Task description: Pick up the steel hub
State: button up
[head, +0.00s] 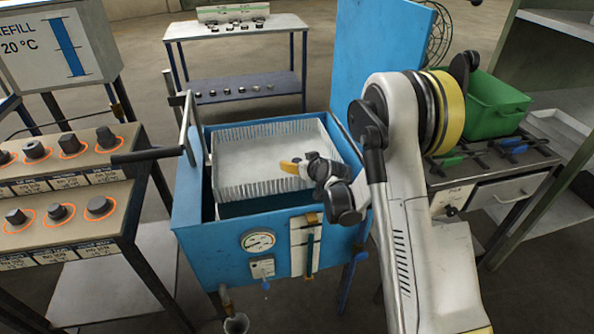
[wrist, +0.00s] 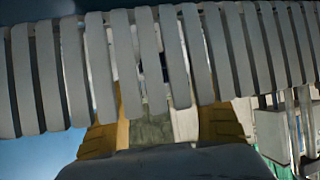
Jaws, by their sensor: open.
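I cannot tell for certain which piece is the steel hub. Several dark round metal pieces stand in orange rings on the left bench, one of them a dark hub-like piece (head: 68,141) in the back row. My gripper (head: 288,165) is over the grey slatted bin of the blue tank, well to the right of those pieces. Its yellow fingers show apart in the wrist view (wrist: 160,122), with grey slats crossing in front of them. A blurred grey-green patch shows between the fingers; I cannot tell what it is. I see nothing held.
A green crate (head: 497,98) stands at right. A back table (head: 235,30) holds small parts on its shelf. Bare floor lies between.

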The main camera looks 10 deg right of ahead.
jog(key=shift+w+f, duration=0.25)
jog(key=shift+w, duration=0.25)
grip_shut()
jog(key=shift+r, duration=0.1)
